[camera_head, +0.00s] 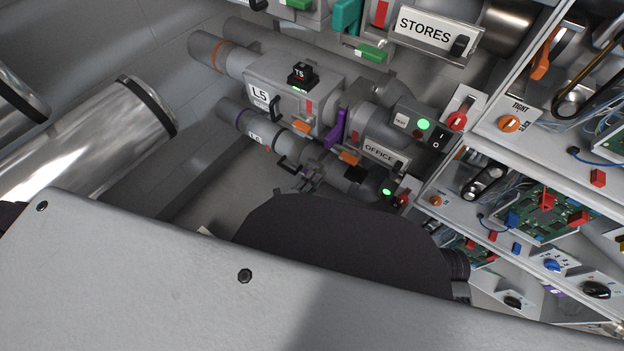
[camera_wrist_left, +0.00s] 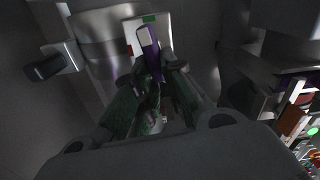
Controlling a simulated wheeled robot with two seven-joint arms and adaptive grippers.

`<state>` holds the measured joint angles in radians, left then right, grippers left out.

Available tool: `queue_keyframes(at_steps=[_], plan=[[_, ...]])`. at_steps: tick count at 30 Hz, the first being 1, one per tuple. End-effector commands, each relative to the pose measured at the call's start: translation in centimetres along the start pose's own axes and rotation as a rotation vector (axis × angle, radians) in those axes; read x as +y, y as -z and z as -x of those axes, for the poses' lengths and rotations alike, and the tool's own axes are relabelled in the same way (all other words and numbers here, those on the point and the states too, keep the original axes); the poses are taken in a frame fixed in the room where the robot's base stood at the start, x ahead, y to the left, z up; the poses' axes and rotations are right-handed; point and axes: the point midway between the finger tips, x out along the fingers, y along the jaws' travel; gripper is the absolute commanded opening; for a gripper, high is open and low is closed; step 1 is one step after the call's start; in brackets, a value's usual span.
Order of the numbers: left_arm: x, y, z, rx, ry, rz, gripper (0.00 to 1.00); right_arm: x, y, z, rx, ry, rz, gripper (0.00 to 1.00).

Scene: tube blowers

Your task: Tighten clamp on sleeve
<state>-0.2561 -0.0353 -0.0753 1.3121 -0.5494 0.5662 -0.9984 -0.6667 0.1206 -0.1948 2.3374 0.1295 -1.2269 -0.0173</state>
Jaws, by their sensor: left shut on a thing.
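My left gripper (camera_head: 308,178) is at the lower tube line, beside the L6 unit (camera_head: 262,134), and partly hidden by my arm. In the left wrist view its dark fingers (camera_wrist_left: 152,88) are shut around a purple lever (camera_wrist_left: 152,62) with a pale end. I take this lever for the clamp's; the sleeve under it is too dark to make out. Another purple lever (camera_head: 336,130) stands on the upper line, beside the L5 unit (camera_head: 285,88). My right gripper is not in view.
An OFFICE sign (camera_head: 384,154) and a switch box (camera_head: 421,128) with a green light are close on the right. A STORES sign (camera_head: 424,29) is above. A black handle (camera_wrist_left: 45,66) sticks out left in the wrist view. Shelves with circuit boards (camera_head: 545,212) fill the right.

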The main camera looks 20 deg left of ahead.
Motion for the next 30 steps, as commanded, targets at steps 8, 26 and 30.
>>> queue_keyframes(at_steps=[8, 26, 30], plan=[[0.51, -0.01, 0.08, 0.0, -0.002, -0.132, 0.0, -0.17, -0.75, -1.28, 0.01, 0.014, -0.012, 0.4], [0.59, -0.01, 0.1, 0.0, -0.003, -0.168, 0.18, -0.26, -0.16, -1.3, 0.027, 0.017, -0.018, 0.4], [0.54, -0.02, 0.07, 0.0, -0.002, -0.167, 0.33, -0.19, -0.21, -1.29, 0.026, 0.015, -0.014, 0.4]])
